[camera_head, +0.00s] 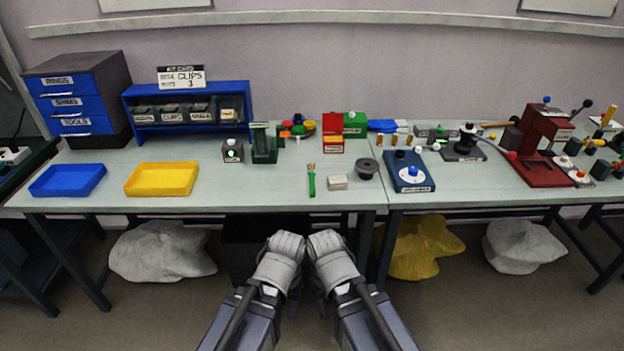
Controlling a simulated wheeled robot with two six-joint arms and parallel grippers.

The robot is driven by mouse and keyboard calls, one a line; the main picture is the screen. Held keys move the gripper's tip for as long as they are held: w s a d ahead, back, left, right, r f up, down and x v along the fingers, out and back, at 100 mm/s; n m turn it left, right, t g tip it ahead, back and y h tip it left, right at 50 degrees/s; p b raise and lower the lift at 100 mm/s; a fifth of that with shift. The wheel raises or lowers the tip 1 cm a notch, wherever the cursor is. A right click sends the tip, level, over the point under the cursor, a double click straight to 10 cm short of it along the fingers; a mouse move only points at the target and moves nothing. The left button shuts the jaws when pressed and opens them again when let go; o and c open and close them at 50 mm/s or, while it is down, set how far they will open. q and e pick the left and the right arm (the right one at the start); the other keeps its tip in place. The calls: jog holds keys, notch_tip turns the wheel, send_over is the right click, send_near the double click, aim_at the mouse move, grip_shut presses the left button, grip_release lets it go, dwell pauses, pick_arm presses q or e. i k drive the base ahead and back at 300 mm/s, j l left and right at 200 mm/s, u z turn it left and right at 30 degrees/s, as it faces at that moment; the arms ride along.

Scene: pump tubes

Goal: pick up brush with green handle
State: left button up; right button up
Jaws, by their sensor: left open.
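The brush with the green handle (312,185) lies on the grey-green table (240,190) near its front edge, left of a pale block. Its light bristle end points to the back of the table and its handle points to the front. My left gripper (287,243) is open, in front of the table and apart from the brush. My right gripper (323,242) is close beside the left one. The picture does not show whether the right one is open or shut. No object shows in either gripper.
The pale block (337,183) and a dark round part (367,168) lie right of the brush. A blue fixture with a dial (408,172) stands farther right. A yellow tray (161,179) and a blue tray (67,180) are at left.

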aim_at(311, 166)
jog(key=i+l+u, duration=0.2)
jog(key=i, duration=0.2)
jog(key=i+u, duration=0.15)
jog(key=i, duration=0.25)
jog(key=i+l+u, duration=0.2)
jog(key=i, duration=0.15)
